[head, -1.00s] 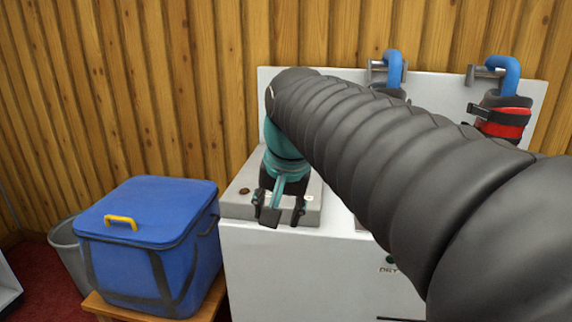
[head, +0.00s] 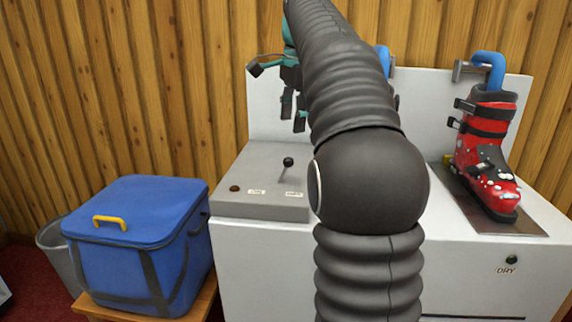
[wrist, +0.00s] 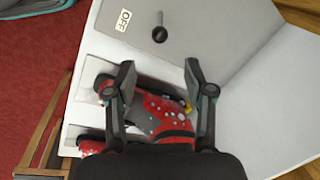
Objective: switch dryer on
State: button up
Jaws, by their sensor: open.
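The dryer is a white cabinet (head: 265,260) with a grey control box (head: 232,207) on its left end. A lever with a black knob (head: 288,161) stands on the box, leaning slightly right in the head view; the knob also shows in the wrist view (wrist: 159,35), near an OFF label (wrist: 125,20). Two small labels and a dark red lamp (head: 235,188) are on the box's front part. My gripper (head: 292,112) is open and empty, above and behind the lever, apart from it. Its spread fingers (wrist: 160,68) show in the wrist view. My arm hides part of the dryer.
A red ski boot (head: 490,150) stands on the dryer's right, under a blue hose (head: 490,68). Beside a dark green spot, the cabinet front reads DRY (head: 507,270). A blue cooler box (head: 140,235) sits on a wooden stool at left, beside a grey bin (head: 55,250).

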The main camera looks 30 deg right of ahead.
aim_at(287, 160)
jog(key=f+b, duration=0.1)
jog(key=f, duration=0.3)
jog(key=w+f+b, duration=0.1)
jog(key=f, duration=0.3)
jog(key=w+f+b, duration=0.1)
jog(key=f, duration=0.3)
jog(key=shift+w+f, duration=0.1)
jog(key=shift+w, duration=0.1)
grip_shut()
